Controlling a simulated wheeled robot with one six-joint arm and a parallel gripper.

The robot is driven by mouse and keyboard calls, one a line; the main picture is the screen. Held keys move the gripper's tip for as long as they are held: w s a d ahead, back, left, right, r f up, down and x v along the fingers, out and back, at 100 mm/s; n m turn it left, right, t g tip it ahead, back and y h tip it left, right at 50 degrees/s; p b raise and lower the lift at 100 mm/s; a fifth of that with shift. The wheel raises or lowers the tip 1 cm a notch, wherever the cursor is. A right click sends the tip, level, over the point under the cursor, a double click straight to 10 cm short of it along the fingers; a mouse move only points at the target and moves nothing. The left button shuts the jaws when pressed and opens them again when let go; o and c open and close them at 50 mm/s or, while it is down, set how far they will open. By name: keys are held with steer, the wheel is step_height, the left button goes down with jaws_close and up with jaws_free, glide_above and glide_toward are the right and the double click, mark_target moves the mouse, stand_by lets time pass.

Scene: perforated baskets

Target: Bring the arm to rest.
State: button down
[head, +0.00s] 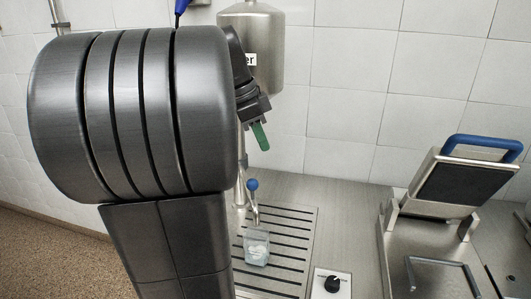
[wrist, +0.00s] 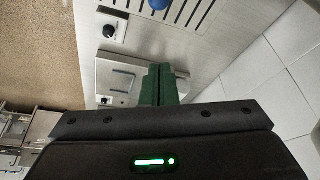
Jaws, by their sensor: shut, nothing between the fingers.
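My gripper (head: 261,136) shows in the head view with green fingers, in front of the tiled wall and above the counter. It holds nothing. In the wrist view the two green fingers (wrist: 158,84) are together, with the steel counter behind them. My large dark arm covers the left part of the head view and hides what lies behind it.
A metal tank (head: 252,50) stands behind my gripper. Below are a blue-knobbed tap (head: 252,185), a clear cup (head: 256,247) on a slotted drain grate (head: 290,225) and a black dial (head: 332,284). A press with a blue handle (head: 482,143) stands open at right.

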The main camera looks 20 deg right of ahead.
steer(key=shift+r, duration=0.2)
steer(key=f, duration=0.6)
steer(key=a+f, duration=0.1)
steer(key=f, duration=0.3)
steer(key=shift+w+f, duration=0.1)
steer(key=shift+d, duration=0.35)
